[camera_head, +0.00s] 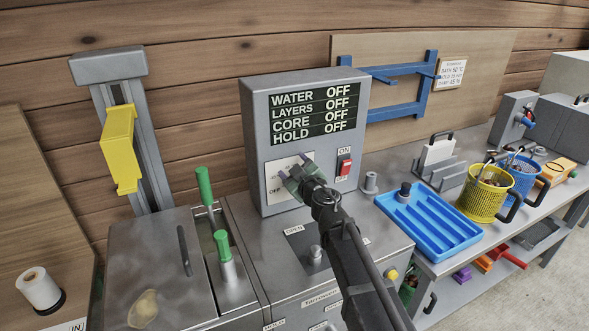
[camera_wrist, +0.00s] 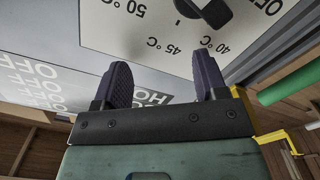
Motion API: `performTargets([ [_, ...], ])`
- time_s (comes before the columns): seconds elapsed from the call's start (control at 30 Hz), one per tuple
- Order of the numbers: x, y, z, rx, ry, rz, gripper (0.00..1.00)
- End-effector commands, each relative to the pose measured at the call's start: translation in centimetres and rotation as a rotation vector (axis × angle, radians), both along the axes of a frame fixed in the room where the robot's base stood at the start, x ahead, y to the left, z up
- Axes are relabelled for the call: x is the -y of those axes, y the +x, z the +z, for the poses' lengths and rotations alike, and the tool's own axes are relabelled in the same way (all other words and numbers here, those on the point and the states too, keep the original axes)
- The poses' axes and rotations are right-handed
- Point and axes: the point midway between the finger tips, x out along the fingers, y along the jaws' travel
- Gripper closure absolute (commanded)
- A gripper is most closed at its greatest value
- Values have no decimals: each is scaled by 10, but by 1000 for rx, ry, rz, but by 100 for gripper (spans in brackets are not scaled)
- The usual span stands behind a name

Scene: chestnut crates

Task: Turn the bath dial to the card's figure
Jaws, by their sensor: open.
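The bath dial's pale plate (camera_head: 274,176) is on the front of the grey control box, below its display. In the wrist view the plate (camera_wrist: 160,40) carries the marks OFF, 40, 45 and 50 °C, and part of the dark knob (camera_wrist: 188,8) shows at the top edge; its set mark cannot be made out. My gripper (camera_head: 301,180) is in front of the plate and hides the knob in the head view. Its two dark fingers (camera_wrist: 162,64) are apart with nothing between them, short of the knob. The white card (camera_head: 451,73) on the back board appears to read bath 50 °C, in small print.
The display (camera_head: 314,109) reads OFF for water, layers, core and hold. A red switch (camera_head: 344,167) is right of the dial. Green-handled levers (camera_head: 205,187) stand at the left. A blue tray (camera_head: 428,225) and a yellow basket (camera_head: 484,195) occupy the right bench.

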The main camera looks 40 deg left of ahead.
Motion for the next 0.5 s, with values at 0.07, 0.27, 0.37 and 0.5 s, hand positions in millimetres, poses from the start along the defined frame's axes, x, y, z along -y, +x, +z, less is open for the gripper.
performTargets([
  [0.07,0,0,28,0,0,0,34],
  [0.27,0,0,70,0,0,0,34],
  [0.37,0,0,92,0,0,0,34],
  [0.5,0,0,122,0,0,0,34],
])
